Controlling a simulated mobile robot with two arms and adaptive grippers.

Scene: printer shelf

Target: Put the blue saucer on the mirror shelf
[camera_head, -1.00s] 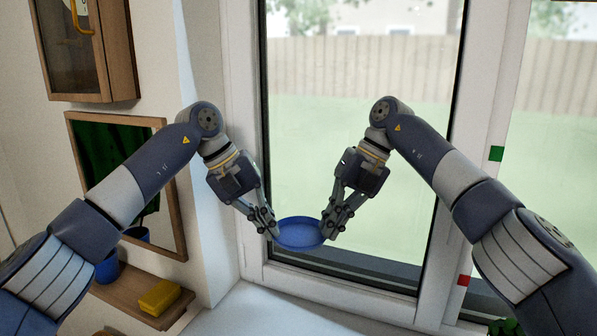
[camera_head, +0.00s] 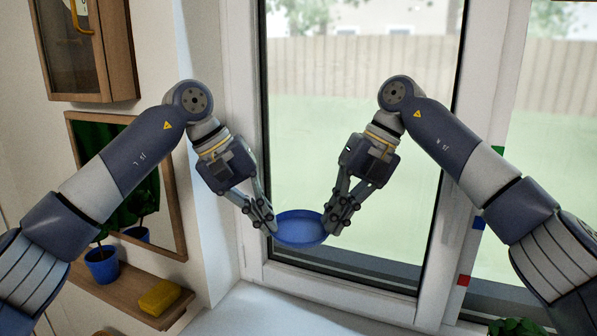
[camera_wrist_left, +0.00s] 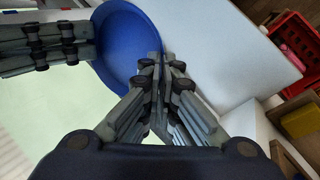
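The blue saucer (camera_head: 299,228) is held in the air in front of the window, between my two grippers. My left gripper (camera_head: 271,228) is shut on its left rim. My right gripper (camera_head: 328,230) is shut on its right rim. In the left wrist view the saucer (camera_wrist_left: 125,45) shows with my left fingers (camera_wrist_left: 160,68) closed at its edge and my right gripper (camera_wrist_left: 82,42) at the far side. The mirror shelf (camera_head: 125,290) is the wooden ledge under the framed mirror (camera_head: 150,200) at the left, apart from the saucer.
On the shelf stand a blue pot with a plant (camera_head: 102,265) and a yellow sponge-like block (camera_head: 160,297). A wooden cabinet (camera_head: 85,45) hangs above the mirror. The window frame (camera_head: 440,240) is close behind the saucer. A red crate (camera_wrist_left: 297,38) shows in the left wrist view.

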